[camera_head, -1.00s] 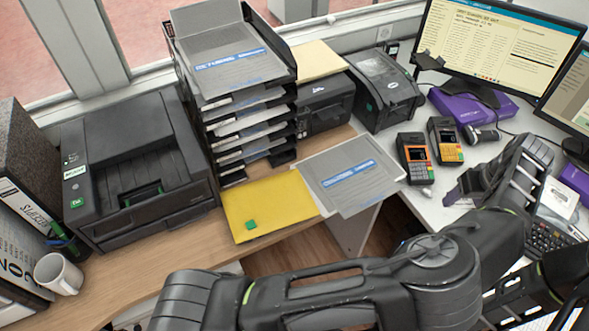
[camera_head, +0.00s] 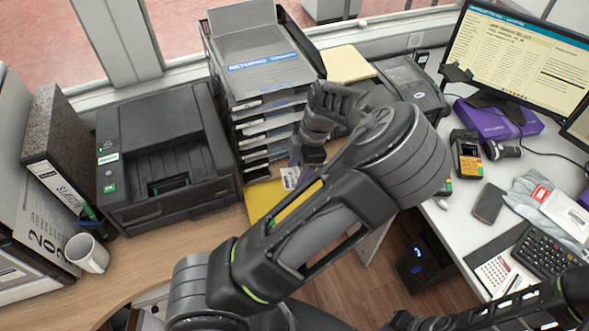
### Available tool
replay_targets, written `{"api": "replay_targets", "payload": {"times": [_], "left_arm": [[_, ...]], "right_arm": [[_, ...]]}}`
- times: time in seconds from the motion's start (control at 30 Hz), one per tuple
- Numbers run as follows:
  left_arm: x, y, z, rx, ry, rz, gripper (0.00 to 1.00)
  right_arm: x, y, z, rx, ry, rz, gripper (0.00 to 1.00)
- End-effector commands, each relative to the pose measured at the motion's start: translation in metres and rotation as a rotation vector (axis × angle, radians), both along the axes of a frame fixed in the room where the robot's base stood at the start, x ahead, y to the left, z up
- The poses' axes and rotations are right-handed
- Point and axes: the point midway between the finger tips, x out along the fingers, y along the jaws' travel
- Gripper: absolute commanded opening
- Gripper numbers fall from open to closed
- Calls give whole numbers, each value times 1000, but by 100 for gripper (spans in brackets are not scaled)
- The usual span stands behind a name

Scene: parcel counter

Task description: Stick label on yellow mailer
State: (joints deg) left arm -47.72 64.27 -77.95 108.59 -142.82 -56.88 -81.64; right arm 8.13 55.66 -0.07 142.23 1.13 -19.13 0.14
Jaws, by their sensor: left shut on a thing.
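The yellow mailer (camera_head: 257,201) lies flat on the wooden counter in front of the tray stack. My left arm covers much of it, and a strip of yellow shows through a gap in the arm. My left gripper (camera_head: 303,161) is over the mailer's far right part, fingers pointing down, shut on a small white label (camera_head: 290,178) with dark marks. The label is just above or at the mailer; I cannot tell whether they touch.
A stack of trays (camera_head: 265,108) stands right behind the mailer. A black printer (camera_head: 165,160) is to the left, with a white mug (camera_head: 88,253) near it. A card terminal (camera_head: 467,155), a phone (camera_head: 489,203) and a keyboard (camera_head: 548,250) are on the white desk at right.

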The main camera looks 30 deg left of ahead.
Motion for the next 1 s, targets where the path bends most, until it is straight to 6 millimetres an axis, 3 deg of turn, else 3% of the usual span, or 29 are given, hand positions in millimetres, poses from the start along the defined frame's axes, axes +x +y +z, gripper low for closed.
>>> {"api": "replay_targets", "payload": {"times": [0.13,0.57,0.77,1.0], "left_arm": [[-11,7,-1,0,-1,54,48],[-10,7,-4,0,0,50,48],[-10,7,-16,1,1,50,48],[-11,7,-43,1,2,50,48]], "right_arm": [[0,0,1,-1,0,0,0],[0,0,1,-1,0,-1,0],[0,0,1,-1,0,-1,0],[0,0,1,-1,0,0,0]]}}
